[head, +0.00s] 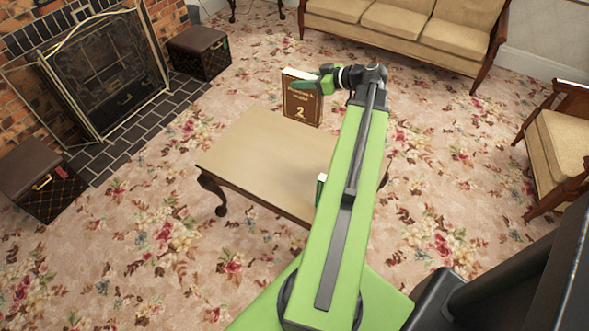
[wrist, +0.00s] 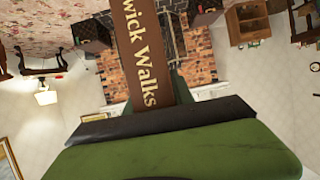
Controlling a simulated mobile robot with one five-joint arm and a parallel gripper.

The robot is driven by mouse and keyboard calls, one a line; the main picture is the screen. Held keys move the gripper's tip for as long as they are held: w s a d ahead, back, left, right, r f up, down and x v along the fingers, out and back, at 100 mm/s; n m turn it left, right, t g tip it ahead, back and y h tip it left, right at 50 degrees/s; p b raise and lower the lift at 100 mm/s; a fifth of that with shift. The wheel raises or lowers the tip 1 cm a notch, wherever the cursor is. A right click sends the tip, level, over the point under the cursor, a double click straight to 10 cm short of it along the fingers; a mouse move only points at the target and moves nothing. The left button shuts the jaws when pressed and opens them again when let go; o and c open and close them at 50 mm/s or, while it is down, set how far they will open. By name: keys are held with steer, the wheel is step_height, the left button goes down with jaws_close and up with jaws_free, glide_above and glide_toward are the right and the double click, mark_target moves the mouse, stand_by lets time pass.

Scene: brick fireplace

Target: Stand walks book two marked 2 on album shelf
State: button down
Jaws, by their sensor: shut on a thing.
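The brown walks book (head: 302,101), marked with a 2, is upright above the far edge of the low table in the head view. My gripper (head: 312,83) is shut on its upper part. In the wrist view the book's brown spine (wrist: 140,50) shows the letters "wick Walks" and runs up from the jaws. Much of my gripper there is covered by its own green body. A small wooden shelf unit (wrist: 247,22) shows at the upper right of the wrist view; I cannot tell whether it is the album shelf.
A brick fireplace (head: 90,75), dark boxes (head: 200,52), a sofa (head: 410,25) and an armchair (head: 562,145) stand around open carpet.

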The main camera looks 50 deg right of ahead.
steer(key=s+d+f+b, duration=0.3)
steer(key=s+f+b, duration=0.1)
steer(key=f+b, duration=0.35)
steer(key=s+d+f+b, duration=0.4)
steer(key=f+b, duration=0.2)
steer(key=f, duration=0.3)
steer(key=w+a+f+b, duration=0.6)
steer(key=w+f+b, duration=0.3)
steer(key=f+b, duration=0.2)
steer(key=shift+w+a+f+m+h, duration=0.2)
steer(key=shift+w+f+m+h, duration=0.05)
steer(key=shift+w+m+h, duration=0.05)
steer(key=c, duration=1.1)
jaws_free()
steer(key=shift+r, duration=0.1)
